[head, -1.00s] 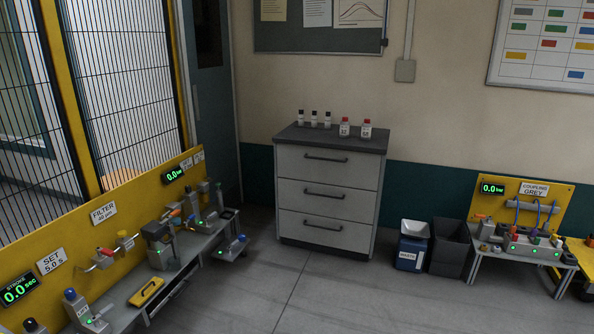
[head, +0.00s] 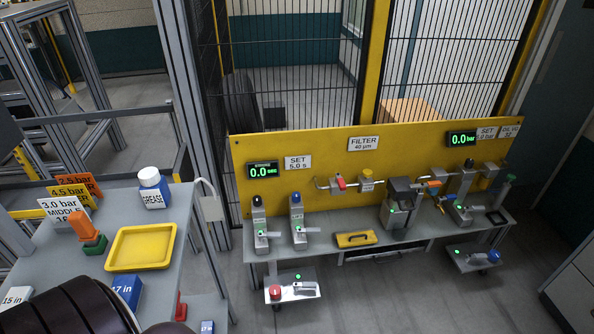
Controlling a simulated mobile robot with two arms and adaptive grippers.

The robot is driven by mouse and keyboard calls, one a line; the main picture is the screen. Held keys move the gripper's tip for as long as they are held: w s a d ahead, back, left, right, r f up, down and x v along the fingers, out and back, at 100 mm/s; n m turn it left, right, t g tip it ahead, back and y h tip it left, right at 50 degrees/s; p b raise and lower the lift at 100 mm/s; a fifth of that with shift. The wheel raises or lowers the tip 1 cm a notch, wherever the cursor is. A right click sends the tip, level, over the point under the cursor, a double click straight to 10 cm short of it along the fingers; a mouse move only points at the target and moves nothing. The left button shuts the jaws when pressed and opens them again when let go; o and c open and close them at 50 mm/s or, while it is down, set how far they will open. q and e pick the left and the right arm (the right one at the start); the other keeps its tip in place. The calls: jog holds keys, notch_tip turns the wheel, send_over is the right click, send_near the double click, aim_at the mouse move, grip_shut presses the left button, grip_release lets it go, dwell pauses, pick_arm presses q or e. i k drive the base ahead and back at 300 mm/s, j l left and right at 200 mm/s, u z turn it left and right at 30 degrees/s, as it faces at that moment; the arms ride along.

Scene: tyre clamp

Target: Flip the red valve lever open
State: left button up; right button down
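A small red lever (head: 341,184) sits on a thin pipe in front of the yellow panel (head: 420,146), below the FILTER sign. The red part looks tilted downward across the pipe, but it is too small to tell its exact angle. A yellow-topped fitting (head: 367,180) is on the same pipe, just right of the lever. Neither of my grippers shows in the head view.
Below the panel stands a grey bench (head: 340,245) with clamp-like devices and a yellow-handled item (head: 355,239). A lower shelf holds a red button (head: 275,292). At left, a grey table (head: 190,270) carries a yellow tray (head: 168,232). Grey floor lies between.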

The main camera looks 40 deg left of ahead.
aim_at(340, 183)
jog(key=i+u, duration=0.7)
jog(key=u, duration=0.2)
jog(key=i+l+u, duration=0.2)
jog(key=u, duration=0.3)
jog(key=i, duration=0.1)
